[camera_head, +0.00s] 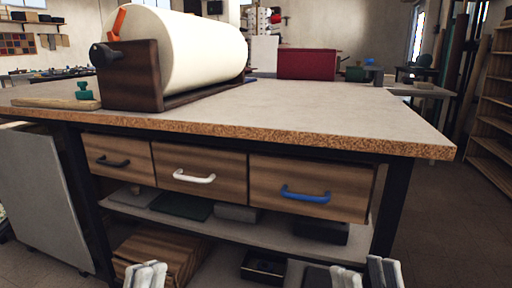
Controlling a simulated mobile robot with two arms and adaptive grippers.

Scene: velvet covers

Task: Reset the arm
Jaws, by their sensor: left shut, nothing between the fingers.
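My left gripper (151,270) shows at the bottom edge, left of the middle, with its two pale fingertips together and nothing between them. My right gripper (365,274) shows at the bottom edge on the right, with its fingertips apart and an empty gap between them. Both are in front of the workbench (330,112), clear of its drawers in the picture. Only the fingertips show; the rest of both arms is out of the picture.
The bench has wooden drawers with a black handle (112,162), a white handle (194,177) and a blue handle (305,194). A large cream roll (195,50) in a dark wooden stand (130,82) sits on top. A lower shelf (275,235) holds flat items. Floor (440,235) is clear at right.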

